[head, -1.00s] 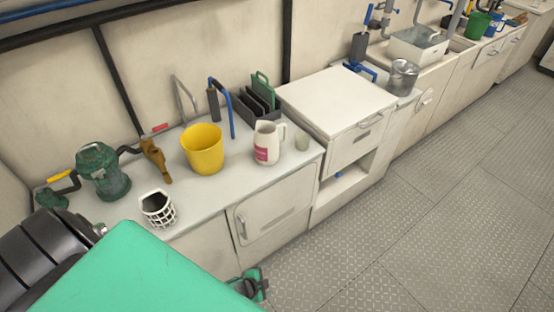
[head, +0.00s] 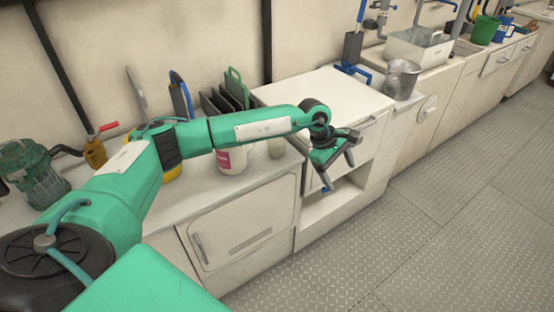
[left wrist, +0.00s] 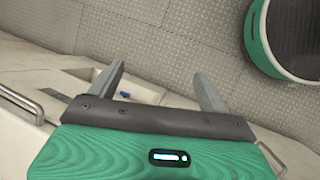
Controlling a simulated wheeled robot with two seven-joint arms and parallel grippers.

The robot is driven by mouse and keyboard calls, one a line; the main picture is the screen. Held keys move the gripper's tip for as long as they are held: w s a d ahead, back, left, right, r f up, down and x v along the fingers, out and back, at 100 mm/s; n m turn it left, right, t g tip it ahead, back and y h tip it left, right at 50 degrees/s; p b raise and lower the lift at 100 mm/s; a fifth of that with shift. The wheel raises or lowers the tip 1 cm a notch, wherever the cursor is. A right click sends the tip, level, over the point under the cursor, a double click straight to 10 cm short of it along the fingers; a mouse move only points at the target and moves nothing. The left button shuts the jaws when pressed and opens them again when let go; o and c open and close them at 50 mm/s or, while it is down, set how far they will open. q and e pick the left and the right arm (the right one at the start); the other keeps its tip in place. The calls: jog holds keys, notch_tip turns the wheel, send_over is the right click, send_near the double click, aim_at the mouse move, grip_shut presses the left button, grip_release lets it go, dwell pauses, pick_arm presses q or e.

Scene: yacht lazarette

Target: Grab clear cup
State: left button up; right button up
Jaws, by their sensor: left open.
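The clear cup (head: 276,148) is a small, pale, see-through tumbler. It stands on the counter at its right end, in the head view, partly behind my left arm. My left gripper (head: 339,170) is open and empty, to the right of the cup and apart from it, in front of the cabinet's open shelf. In the left wrist view the spread fingers (left wrist: 158,72) point towards the floor and hold nothing. The cup does not show there. My right gripper is not in view.
A white pitcher with a pink label (head: 232,160) stands left of the cup, partly hidden by my arm. A black rack (head: 229,103) is behind. The taller white cabinet (head: 325,97) stands to the right. A metal pot (head: 402,78) is farther off. The floor (head: 410,240) is clear.

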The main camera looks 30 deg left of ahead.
pick_arm(q)
jog(key=a+r+m+t+y+b, duration=0.1)
jog(key=a+r+m+y+b, duration=0.15)
jog(key=a+y, duration=0.4)
jog(key=m+t+y+b, duration=0.2)
jog(key=m+y+b, duration=0.1)
jog(key=m+y, duration=0.1)
send_near(277, 144)
jog(key=shift+w+a+f+n+h+b, duration=0.1)
jog(key=shift+a+f+n+h+b, duration=0.1)
jog(key=shift+f, duration=0.25)
jog(key=shift+w+a+f+n+h+b, duration=0.1)
jog(key=shift+a+f, duration=0.1)
jog(key=shift+f, duration=0.25)
jog(key=x, duration=0.3)
jog(key=b+x, duration=0.1)
jog(key=x, duration=0.1)
jog(key=shift+s+a+f, duration=0.15)
jog(key=shift+s, duration=0.15)
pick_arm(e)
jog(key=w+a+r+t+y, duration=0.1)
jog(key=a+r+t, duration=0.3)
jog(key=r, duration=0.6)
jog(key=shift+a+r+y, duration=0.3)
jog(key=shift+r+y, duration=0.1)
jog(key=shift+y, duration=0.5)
pick_arm(q)
jog(key=c, duration=1)
